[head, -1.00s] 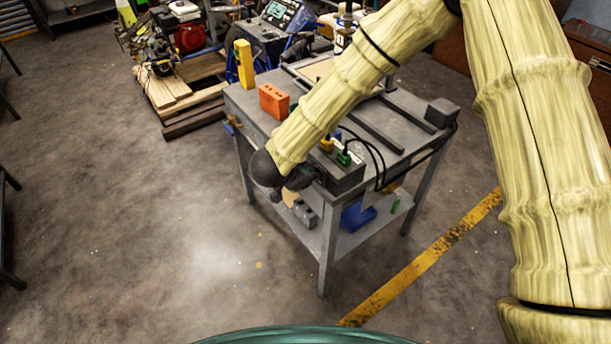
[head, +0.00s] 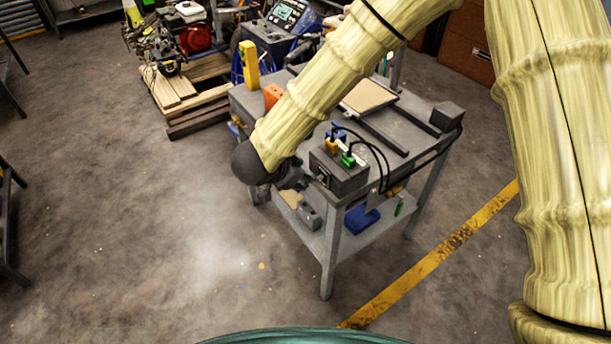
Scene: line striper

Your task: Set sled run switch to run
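A dark grey control box (head: 340,172) sits at the near corner of the grey metal table. Blue, yellow and green connectors (head: 347,159) with black cables are on its top. A dark panel shows on its front face (head: 322,176); I cannot make out the run switch or its position. My gripper (head: 294,177) is just left of the box's front face, at the end of the pale yellow arm. It is small and partly hidden by the dark wrist, so its fingers and any contact with the box are unclear.
The table (head: 415,140) also bears an orange block (head: 272,95), a yellow upright piece (head: 249,65), a tan plate (head: 367,96) and dark rails. A blue bin (head: 361,219) is on the lower shelf. Wooden pallets (head: 195,105) stand behind left. The floor in front is clear.

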